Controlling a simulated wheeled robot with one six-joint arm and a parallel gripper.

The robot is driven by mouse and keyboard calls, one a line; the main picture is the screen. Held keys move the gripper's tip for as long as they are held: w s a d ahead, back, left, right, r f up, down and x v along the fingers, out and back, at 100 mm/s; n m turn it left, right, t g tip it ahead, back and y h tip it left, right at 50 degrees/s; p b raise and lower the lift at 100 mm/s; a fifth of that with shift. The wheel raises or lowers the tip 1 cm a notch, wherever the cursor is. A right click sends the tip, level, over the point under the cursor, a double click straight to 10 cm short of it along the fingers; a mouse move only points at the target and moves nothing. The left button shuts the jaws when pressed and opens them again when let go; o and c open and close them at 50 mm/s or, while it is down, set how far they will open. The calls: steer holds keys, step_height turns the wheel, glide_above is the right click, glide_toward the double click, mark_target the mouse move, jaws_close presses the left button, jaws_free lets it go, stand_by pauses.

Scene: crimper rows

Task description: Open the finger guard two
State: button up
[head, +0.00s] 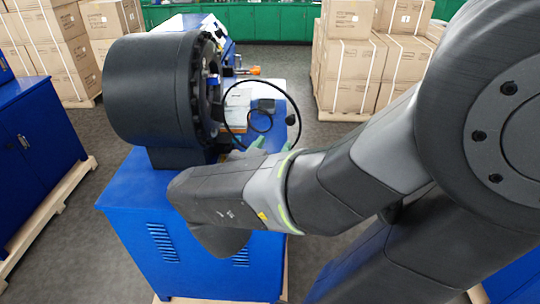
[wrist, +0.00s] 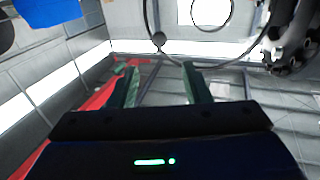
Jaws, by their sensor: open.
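The crimper (head: 160,90) is a large black drum with a toothed die ring on its right side, on a blue cabinet. A thin black hoop (head: 298,112), which looks like the finger guard, stands out to the right of the ring. No number is readable on it. In the wrist view the hoop (wrist: 147,18) curves across the top, beside the dark die head (wrist: 290,45) at right. My gripper (wrist: 162,82) is open and empty, its green fingers pointing toward the hoop's lower arc with no clear contact. In the head view my arm hides most of it.
A blue cabinet (head: 35,130) on a pallet stands at left. Stacked cartons (head: 365,65) stand behind at right, more (head: 60,50) at back left. Grey floor lies between. A red strip (wrist: 100,98) shows left of my fingers.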

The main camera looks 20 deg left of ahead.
mark_target(289, 121)
steer(key=shift+s, duration=1.9)
steer(key=shift+w, duration=0.1)
steer(key=shift+w+a+p, duration=0.15)
steer(key=shift+w+p, duration=0.4)
steer(key=shift+w, duration=6)
